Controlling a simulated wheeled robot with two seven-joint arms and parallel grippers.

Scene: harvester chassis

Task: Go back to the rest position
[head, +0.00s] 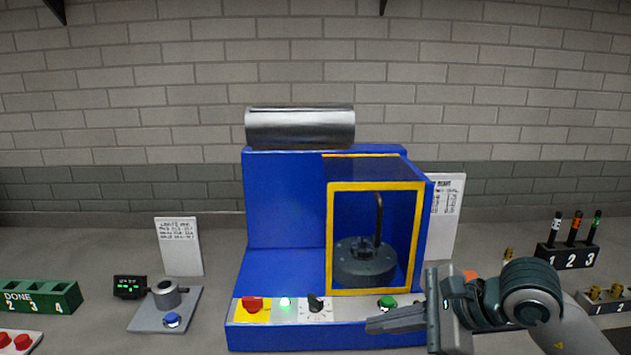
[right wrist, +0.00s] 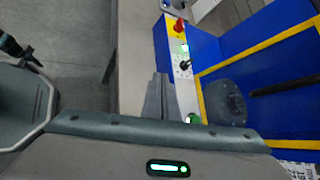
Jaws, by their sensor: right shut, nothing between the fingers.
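My right gripper (head: 372,326) is shut and empty. It reaches in from the right, in front of the blue machine's (head: 285,210) control panel, with its fingers pointing left. The green button (head: 387,302) shows just behind the fingers. In the right wrist view the shut fingers (right wrist: 158,95) lie beside the panel edge, over the grey bench, and the green button (right wrist: 192,119) is close to their right. I cannot tell whether they touch the panel. My left gripper is not in the head view.
The panel also has a red button (head: 252,304), a lit green lamp (head: 285,303) and a dial (head: 317,303). A yellow-framed guard (head: 420,240) surrounds a dark round part (head: 365,264). A scale-like device (head: 165,308) and green DONE rack (head: 40,297) stand left; a numbered holder (head: 568,257) stands right.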

